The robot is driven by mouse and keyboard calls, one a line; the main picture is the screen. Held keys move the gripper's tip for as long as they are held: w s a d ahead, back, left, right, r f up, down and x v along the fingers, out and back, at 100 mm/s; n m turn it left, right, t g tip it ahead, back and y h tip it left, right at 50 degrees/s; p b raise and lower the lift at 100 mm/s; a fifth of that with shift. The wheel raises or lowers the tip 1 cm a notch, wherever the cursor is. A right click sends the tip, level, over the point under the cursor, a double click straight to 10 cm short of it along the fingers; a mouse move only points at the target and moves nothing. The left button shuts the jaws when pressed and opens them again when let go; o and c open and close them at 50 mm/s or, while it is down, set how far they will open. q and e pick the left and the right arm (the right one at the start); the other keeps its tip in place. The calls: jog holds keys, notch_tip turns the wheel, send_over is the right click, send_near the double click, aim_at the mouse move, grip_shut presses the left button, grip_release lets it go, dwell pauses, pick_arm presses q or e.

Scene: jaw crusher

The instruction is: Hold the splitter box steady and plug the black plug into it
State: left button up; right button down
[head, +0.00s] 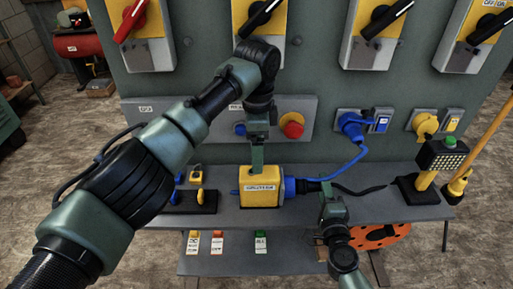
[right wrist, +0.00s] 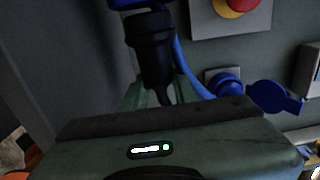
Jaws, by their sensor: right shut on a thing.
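The yellow splitter box (head: 261,199) sits on the grey shelf, with a blue socket (head: 290,188) on its right side and a blue inlet on its left. My left gripper (head: 257,164) comes down from above onto the top of the box; whether its jaws are closed on it is not clear. My right gripper (head: 325,192) is shut on the black plug (head: 310,186), right of the box. The plug (right wrist: 151,50) points at the blue socket, and its front meets the blue part at the top of the right wrist view. How deep it sits is hidden.
A blue cable (head: 350,165) hangs from a blue plug in the panel behind. A black holder with yellow-topped parts (head: 197,198) stands left of the box.

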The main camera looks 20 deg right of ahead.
aim_at(257, 180)
pick_arm(q)
notch_tip(257, 180, down, 12)
jog(key=shift+r, duration=0.1)
dwell(0.4)
grip_shut()
dwell(2.5)
